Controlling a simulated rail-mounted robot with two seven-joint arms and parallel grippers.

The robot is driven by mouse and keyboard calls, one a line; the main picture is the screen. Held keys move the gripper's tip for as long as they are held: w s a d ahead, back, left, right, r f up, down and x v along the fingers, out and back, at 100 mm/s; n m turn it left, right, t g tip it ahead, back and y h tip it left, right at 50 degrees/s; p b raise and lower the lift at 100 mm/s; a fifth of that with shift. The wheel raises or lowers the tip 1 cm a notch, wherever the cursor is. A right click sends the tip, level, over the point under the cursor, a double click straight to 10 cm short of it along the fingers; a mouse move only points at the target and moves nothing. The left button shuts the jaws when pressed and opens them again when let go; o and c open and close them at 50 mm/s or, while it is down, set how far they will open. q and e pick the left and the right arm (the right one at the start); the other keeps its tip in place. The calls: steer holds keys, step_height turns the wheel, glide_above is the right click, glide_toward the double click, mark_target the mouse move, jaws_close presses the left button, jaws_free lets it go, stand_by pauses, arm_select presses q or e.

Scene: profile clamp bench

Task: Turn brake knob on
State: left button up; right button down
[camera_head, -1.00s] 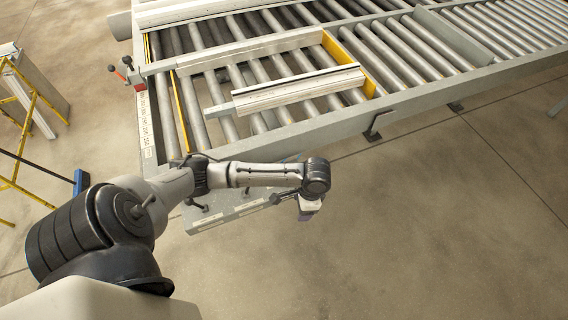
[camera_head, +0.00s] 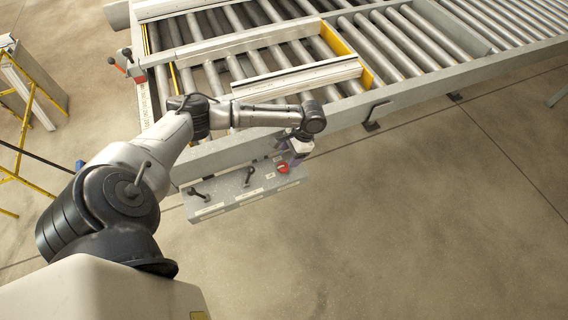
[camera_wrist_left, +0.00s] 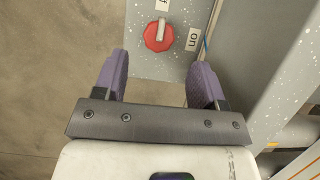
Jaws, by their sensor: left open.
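The brake knob (camera_head: 283,168) is a red round knob on the grey control panel (camera_head: 237,205) at the near side of the roller bench. In the left wrist view the red knob (camera_wrist_left: 158,36) carries a pale bar that points up toward a label cut off at the top edge. The "on" label (camera_wrist_left: 193,40) is to its right. My left gripper (camera_head: 297,154) is beside the knob in the head view. In the left wrist view its two purple fingers (camera_wrist_left: 161,70) are open and empty, with the knob ahead of the gap, apart from both.
Black lever handles (camera_head: 248,176) stick up from the panel left of the red knob. The roller bench (camera_head: 395,100) lies behind, with pale profiles (camera_head: 295,80) on it. A yellow frame (camera_head: 25,125) stands at far left. The floor (camera_head: 420,220) to the right is clear.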

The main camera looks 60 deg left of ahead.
mark_target(283, 165)
arm_select(q)
steer(key=shift+x, duration=3.05)
steer(key=shift+c, duration=0.4)
